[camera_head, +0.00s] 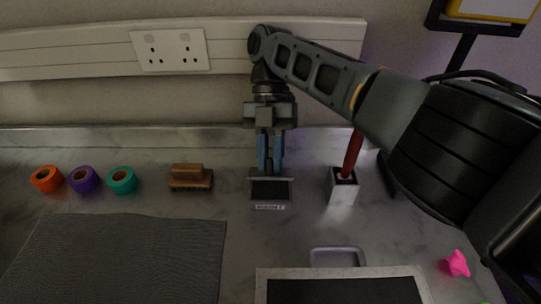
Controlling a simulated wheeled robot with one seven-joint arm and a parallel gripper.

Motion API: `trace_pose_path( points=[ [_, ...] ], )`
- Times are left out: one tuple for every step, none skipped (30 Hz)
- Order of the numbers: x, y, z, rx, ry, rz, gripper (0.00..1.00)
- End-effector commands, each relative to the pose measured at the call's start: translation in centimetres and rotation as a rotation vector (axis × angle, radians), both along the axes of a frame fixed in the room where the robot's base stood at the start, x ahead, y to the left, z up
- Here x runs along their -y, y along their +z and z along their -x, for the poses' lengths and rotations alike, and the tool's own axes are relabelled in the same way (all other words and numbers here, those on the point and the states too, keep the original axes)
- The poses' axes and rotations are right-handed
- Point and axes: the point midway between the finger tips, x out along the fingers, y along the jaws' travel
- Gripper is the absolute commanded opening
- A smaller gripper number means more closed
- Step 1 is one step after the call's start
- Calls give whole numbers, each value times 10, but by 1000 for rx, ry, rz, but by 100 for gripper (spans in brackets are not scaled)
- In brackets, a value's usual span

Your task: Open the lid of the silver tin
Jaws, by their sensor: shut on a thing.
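The silver tin (284,192) is a small box in the middle of the counter, with a dark top area and a small label on its front. My gripper (270,168) points straight down at the tin's back edge. Its blue fingers are close together, shut on what appears to be the tin's lid at that edge. The fingers and the dim light hide the gripped part, and I cannot tell how far the lid is raised.
A white holder (342,190) with a red-handled tool (353,155) stands close right of the tin. A brown brush (190,178) and tape rolls (122,181) lie left. A grey mat (120,260), a silver-rimmed tray (340,270) and a pink piece (457,263) are nearer.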

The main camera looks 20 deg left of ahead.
Motion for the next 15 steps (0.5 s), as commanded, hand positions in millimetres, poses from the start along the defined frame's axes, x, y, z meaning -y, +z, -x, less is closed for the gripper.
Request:
trace_pose_path(
  points=[
    [0, 1, -1, -4, -3, 4, 0],
    [0, 1, -2, -8, -3, 5, 0],
    [0, 1, -2, -13, -3, 6, 0],
    [-1, 2, -3, -16, -2, 8, 0],
    [0, 2, -3, -19, -3, 9, 0],
    [0, 2, -3, -23, -2, 9, 0],
    [0, 2, -4, -25, -3, 11, 0],
    [0, 2, -4, -28, -4, 11, 0],
    [-1, 2, -4, -30, -3, 12, 0],
    [-1, 2, -4, -32, -2, 12, 0],
    [-1, 1, -4, -34, -2, 12, 0],
    [-1, 1, -4, -35, -1, 12, 0],
    [-1, 1, -4, -36, -2, 12, 0],
    [0, 1, -4, -37, -3, 12, 0],
    [0, 1, -4, -38, -3, 12, 0]
  ],
)
